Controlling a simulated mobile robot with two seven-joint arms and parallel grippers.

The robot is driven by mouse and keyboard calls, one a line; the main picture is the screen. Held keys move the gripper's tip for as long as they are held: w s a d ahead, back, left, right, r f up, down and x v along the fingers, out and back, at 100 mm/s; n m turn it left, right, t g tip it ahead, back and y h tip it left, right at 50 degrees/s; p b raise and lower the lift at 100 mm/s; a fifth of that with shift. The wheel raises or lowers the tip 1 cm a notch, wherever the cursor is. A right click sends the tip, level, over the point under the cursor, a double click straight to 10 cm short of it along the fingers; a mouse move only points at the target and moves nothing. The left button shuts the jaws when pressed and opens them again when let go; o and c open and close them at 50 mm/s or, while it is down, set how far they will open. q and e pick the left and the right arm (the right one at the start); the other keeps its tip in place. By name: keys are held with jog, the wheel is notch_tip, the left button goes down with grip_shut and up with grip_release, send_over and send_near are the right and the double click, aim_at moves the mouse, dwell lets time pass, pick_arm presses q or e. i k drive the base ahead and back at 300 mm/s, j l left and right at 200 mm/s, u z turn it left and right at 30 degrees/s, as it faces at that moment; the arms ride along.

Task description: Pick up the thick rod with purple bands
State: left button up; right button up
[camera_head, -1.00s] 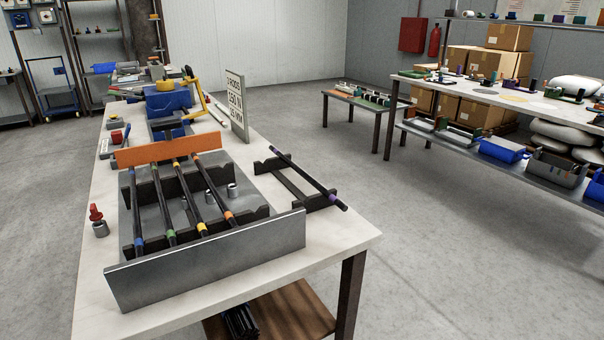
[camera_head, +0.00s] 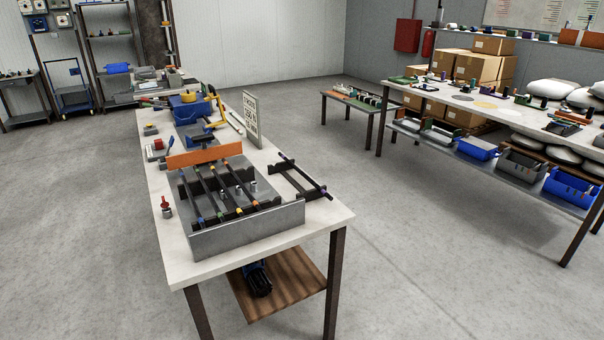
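A dark rod (camera_head: 306,177) lies slantwise across a black stand on the right side of the near table. It seems to have faint bluish-purple marks near its ends, but they are too small to be sure of. Several dark rods with coloured bands lie side by side in a grey rack (camera_head: 250,231) to its left. Their bands look blue, green, yellow and orange; the leftmost rod (camera_head: 190,196) has the blue ones. Rod thickness is hard to compare from here. Neither of my grippers is in view.
The near table (camera_head: 182,258) has a wooden lower shelf (camera_head: 290,290) with a dark bundle (camera_head: 257,279). A sign (camera_head: 250,118) stands behind the rack. Another long table (camera_head: 440,98) with bins stands at right. The floor between the tables is clear.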

aim_at(320, 189)
jog(key=i+l+u, duration=0.1)
jog(key=i+l, duration=0.4)
jog(key=l, duration=0.2)
jog(key=i+l+u, duration=0.15)
jog(key=i+l, duration=0.3)
jog(key=l, duration=0.3)
jog(key=i+u, duration=0.05)
